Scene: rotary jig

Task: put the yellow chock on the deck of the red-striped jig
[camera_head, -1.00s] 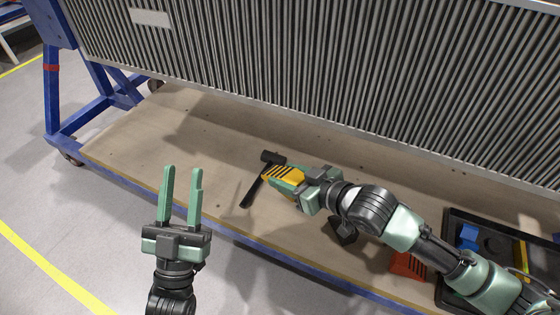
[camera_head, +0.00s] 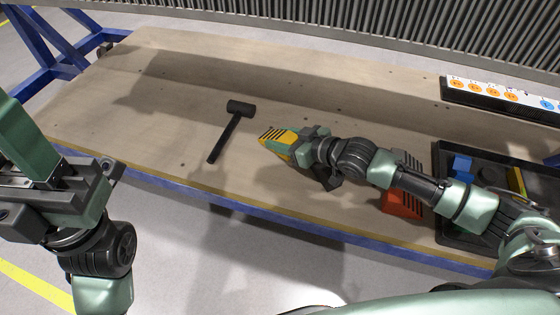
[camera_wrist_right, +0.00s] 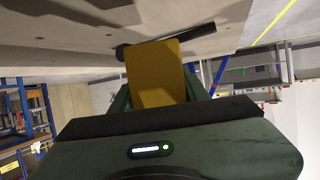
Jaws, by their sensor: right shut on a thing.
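The yellow chock (camera_head: 277,138) with black stripes is in the jaws of my right gripper (camera_head: 297,145), in the middle of the head view. It shows as a plain yellow face (camera_wrist_right: 157,75) between the fingers in the right wrist view. It is over the wooden deck (camera_head: 170,105) with a blue edge; I cannot tell if it touches. No red stripe shows on the blue frame (camera_head: 45,45) now. My left gripper (camera_head: 22,135) is at the left edge of the head view, partly cut off, so its opening is unclear.
A black mallet (camera_head: 225,132) lies on the deck left of the chock. A red chock (camera_head: 402,198) and a black tray (camera_head: 445,233) with a blue block (camera_head: 461,166) are at right. A ribbed panel (camera_head: 330,18) stands behind. The deck's left part is clear.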

